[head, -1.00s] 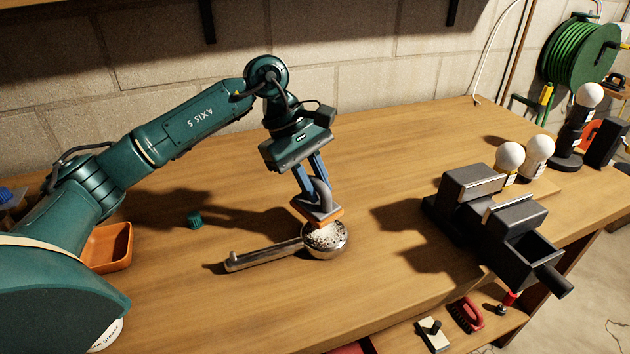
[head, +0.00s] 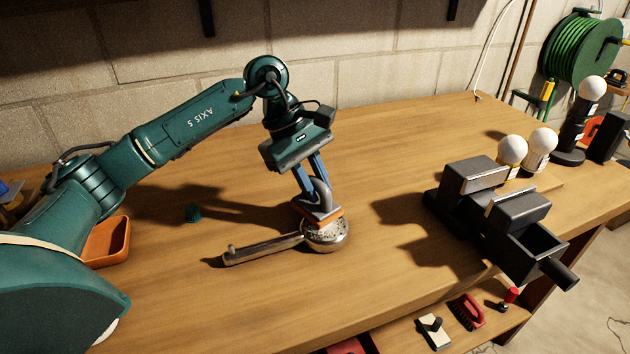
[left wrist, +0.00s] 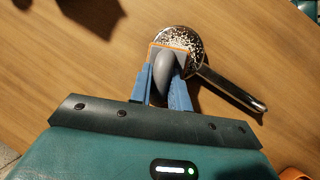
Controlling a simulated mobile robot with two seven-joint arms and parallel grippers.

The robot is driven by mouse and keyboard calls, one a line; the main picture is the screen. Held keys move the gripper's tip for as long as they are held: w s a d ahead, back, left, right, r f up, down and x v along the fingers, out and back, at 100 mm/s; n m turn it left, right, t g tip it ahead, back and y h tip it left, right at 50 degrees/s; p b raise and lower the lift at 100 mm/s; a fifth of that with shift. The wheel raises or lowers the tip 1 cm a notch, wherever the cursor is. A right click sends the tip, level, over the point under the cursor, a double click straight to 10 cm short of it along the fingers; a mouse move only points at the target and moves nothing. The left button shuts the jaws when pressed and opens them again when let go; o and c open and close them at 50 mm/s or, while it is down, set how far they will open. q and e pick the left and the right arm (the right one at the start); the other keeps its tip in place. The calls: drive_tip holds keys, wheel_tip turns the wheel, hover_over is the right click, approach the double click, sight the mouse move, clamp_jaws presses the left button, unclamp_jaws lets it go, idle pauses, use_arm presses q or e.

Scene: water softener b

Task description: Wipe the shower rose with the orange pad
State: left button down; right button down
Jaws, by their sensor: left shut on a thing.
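The shower rose (head: 328,238) lies on the wooden bench, its round speckled face up and its metal handle (head: 262,250) pointing left. My left gripper (head: 316,192) is shut on the grey handle of the orange pad (head: 322,217). The pad is at the far edge of the rose's face and seems to touch it. In the left wrist view, the rose (left wrist: 181,40) shows pale specks on its face beyond the pad (left wrist: 168,46), which covers part of it. My right gripper is not in view.
A black vise (head: 500,215) stands on the bench to the right, with white bulbs (head: 512,150) behind it. Bare wood surrounds the rose.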

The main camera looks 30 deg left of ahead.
use_arm(q)
drive_tip(key=shift+f, duration=0.15)
drive_tip(key=shift+s+d, duration=0.2)
drive_tip(key=shift+d, duration=0.05)
drive_tip(key=shift+s+d+b, duration=0.4)
drive_tip(key=shift+s+d, duration=0.55)
drive_tip(key=shift+d, duration=0.15)
drive_tip(key=shift+s+d+f+b, duration=0.1)
drive_tip(key=shift+s+d+b, duration=0.45)
drive_tip(key=shift+s+d, duration=0.75)
drive_tip(key=shift+w+d, duration=0.1)
drive_tip(key=shift+w+a+b, duration=0.5)
drive_tip(key=shift+w+a, duration=0.15)
drive_tip(key=shift+a, duration=0.1)
drive_tip(key=shift+w+a+b, duration=0.15)
drive_tip(key=shift+w+a, duration=0.7)
drive_tip(key=shift+a, duration=0.2)
drive_tip(key=shift+w+a+b, duration=0.15)
drive_tip(key=shift+w+a, duration=0.7)
drive_tip(key=shift+a, duration=0.15)
